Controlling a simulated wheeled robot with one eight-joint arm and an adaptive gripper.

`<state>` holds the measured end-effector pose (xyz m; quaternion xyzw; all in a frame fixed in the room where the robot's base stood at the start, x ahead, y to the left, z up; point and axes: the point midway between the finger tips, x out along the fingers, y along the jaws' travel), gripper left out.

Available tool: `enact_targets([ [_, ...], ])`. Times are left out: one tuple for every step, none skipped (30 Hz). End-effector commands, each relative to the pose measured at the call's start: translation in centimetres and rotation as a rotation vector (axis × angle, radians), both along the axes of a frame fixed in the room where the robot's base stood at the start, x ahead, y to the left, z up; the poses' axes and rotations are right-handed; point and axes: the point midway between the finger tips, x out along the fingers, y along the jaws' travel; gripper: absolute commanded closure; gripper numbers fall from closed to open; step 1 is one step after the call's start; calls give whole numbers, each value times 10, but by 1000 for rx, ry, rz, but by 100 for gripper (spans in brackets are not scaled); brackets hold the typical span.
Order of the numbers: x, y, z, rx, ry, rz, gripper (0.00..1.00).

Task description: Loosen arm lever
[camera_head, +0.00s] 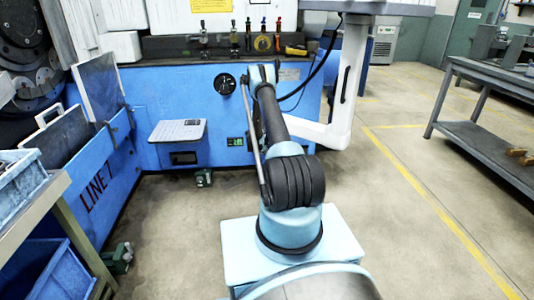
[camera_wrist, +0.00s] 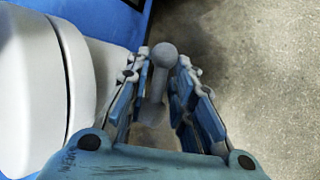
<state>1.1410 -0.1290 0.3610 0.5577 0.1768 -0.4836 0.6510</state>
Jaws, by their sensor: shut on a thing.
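The arm lever (camera_wrist: 163,57) is a grey rod with a round ball knob in the wrist view. It stands between the two blue and grey fingers of my gripper (camera_wrist: 164,72), which are shut on it. The knob shows at the fingertips, and the lower rod runs down between the fingers. A white rounded arm housing (camera_wrist: 28,85) is close on the left of the gripper. In the head view the white jointed support arm (camera_head: 347,85) hangs right of my arm. The lever and my gripper cannot be made out there.
The blue grinder body (camera_head: 185,90) stands behind, with a small grey shelf (camera_head: 177,131) jutting out. A grey workbench (camera_head: 490,150) is at the right. A green-framed table (camera_head: 45,205) and a blue bin (camera_head: 55,275) are at the left. The floor between is open.

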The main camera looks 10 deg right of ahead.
Motion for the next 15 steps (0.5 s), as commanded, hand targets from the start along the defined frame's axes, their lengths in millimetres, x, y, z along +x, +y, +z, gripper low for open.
enact_targets([
  [-1, 4, -1, 4, 2, 3, 76],
  [-1, 4, -1, 4, 2, 3, 69],
  [-1, 4, -1, 4, 1, 3, 68],
  [-1, 4, -1, 4, 1, 3, 68],
  [-1, 3, -1, 4, 1, 2, 68],
  [-1, 3, -1, 4, 1, 2, 68],
  [0, 2, -1, 4, 1, 2, 68],
  [-1, 2, -1, 3, 1, 1, 68],
  [-1, 1, 0, 3, 0, 1, 68],
  [-1, 1, 0, 4, 1, 0, 68],
  [-1, 1, 0, 4, 1, 0, 68],
  [-1, 0, 0, 3, 1, 0, 68],
  [-1, 0, 0, 3, 1, 0, 68],
  [-1, 0, 0, 3, 1, -1, 68],
  [-1, -1, 0, 3, 1, -1, 68],
])
